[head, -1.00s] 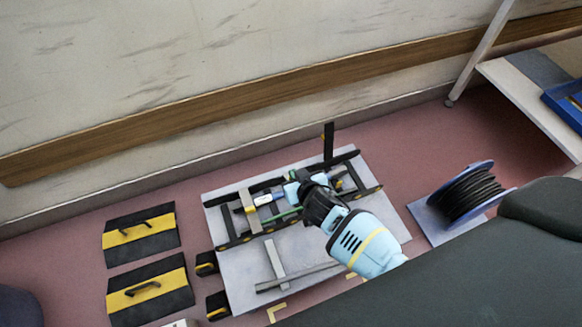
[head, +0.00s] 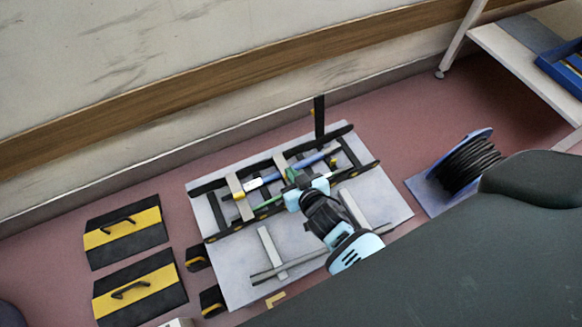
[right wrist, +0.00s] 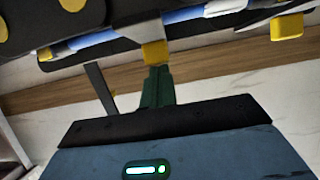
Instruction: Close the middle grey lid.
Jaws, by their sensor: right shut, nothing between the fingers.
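The middle grey lid (head: 282,164) is a narrow grey bar across the black-railed cable frame. It appears to lie down over the channel; its near end is close to my right gripper and partly hidden. Another grey lid (head: 234,184) with a yellow end lies across the frame to its left. My right gripper (head: 303,183) is shut and empty, over the frame's near rail. In the right wrist view its dark green fingers (right wrist: 157,76) are together just below a yellow tab (right wrist: 155,53); I cannot tell whether they touch it. My left gripper is out of view.
Blue and green cables lie along the frame. A black upright bar (head: 319,118) rises at its far side. Grey bars lie on the pale board (head: 235,265) nearer me. Two black-yellow covers (head: 125,230) lie left; a cable reel (head: 467,165) stands right.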

